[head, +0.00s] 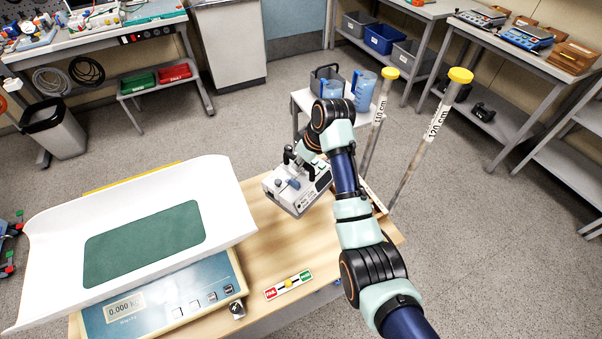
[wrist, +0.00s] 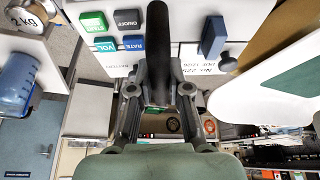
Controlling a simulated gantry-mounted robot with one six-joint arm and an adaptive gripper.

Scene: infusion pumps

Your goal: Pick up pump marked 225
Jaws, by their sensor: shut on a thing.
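A white pump (head: 293,192) hangs tilted at the table's far edge in the head view, to the right of the scale. It appears raised above the wood, though its underside is hidden. My gripper (head: 301,161) is shut on its dark handle (wrist: 158,50), which stands between the fingers in the wrist view. The pump's white face (wrist: 85,60) shows green and blue buttons there, with ON/OFF and RATE keys. A blue knob (wrist: 213,36) is at the right. A small label (wrist: 208,72) below it is partly covered and hard to read.
A scale (head: 165,296) with a white curved pan (head: 52,235) and green mat fills the table's left; it reads 0.000. A red-yellow-green strip (head: 288,285) lies in front. Two yellow-capped posts (head: 437,127) stand at right. A cart (head: 303,101) holds blue jugs behind.

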